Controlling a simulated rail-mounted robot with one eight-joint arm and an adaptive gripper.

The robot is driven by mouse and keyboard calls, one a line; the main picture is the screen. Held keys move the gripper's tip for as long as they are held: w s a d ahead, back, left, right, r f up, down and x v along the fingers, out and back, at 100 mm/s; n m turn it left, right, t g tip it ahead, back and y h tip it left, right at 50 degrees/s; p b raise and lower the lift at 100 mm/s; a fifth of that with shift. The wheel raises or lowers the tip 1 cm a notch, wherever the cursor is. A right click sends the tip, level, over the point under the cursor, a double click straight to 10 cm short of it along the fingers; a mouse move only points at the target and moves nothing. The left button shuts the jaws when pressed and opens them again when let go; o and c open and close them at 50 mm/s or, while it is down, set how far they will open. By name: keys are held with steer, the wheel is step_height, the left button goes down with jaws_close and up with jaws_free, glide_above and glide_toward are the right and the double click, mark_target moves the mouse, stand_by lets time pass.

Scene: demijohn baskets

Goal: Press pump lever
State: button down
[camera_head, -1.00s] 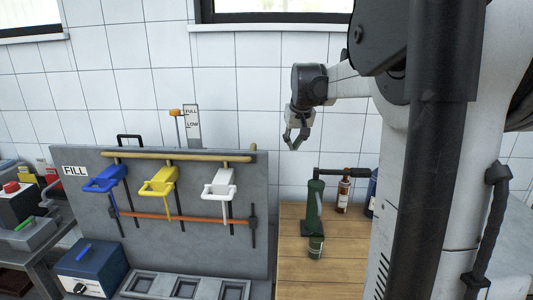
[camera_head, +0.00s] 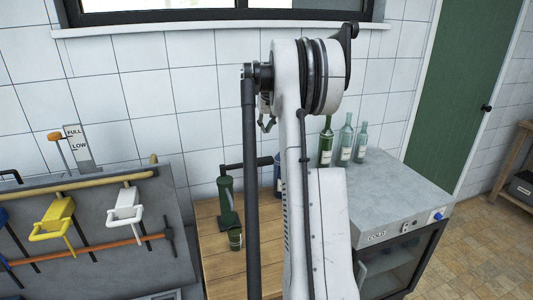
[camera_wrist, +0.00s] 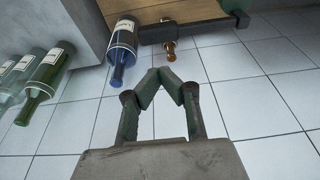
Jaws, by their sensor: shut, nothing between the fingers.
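A thin upright lever with an orange knob (camera_head: 54,137) stands behind the grey panel at the left of the head view, beside a FULL/LOW gauge plate (camera_head: 77,142). A green bench device (camera_head: 226,195) with a black side bar stands on the wooden bench. That black bar (camera_wrist: 190,31) crosses the top of the wrist view. My gripper (camera_wrist: 165,72) is shut and empty, its fingertips meeting below the bar and the small amber bottle. In the head view my gripper (camera_head: 268,124) is partly hidden by my arm, before the tiled wall. It is well right of the orange-knobbed lever.
A blue-dark bottle (camera_wrist: 122,45) and green bottles (camera_wrist: 45,75) stand near my gripper. An amber bottle (camera_wrist: 169,46) is close to its tips. Yellow (camera_head: 54,214) and white (camera_head: 124,206) spouts hang on the grey panel. A cooler (camera_head: 400,205) stands right.

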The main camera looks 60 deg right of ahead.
mark_target(264, 158)
steer(key=shift+f, duration=0.15)
steer(key=x, duration=0.4)
steer(key=p+x, duration=0.1)
steer(key=x, duration=0.4)
steer(key=p+x, duration=0.1)
steer(key=x, duration=0.3)
steer(key=shift+s+a+f, duration=0.2)
steer(key=shift+s+f, duration=0.1)
steer(key=shift+f, duration=0.05)
steer(key=shift+f, duration=0.1)
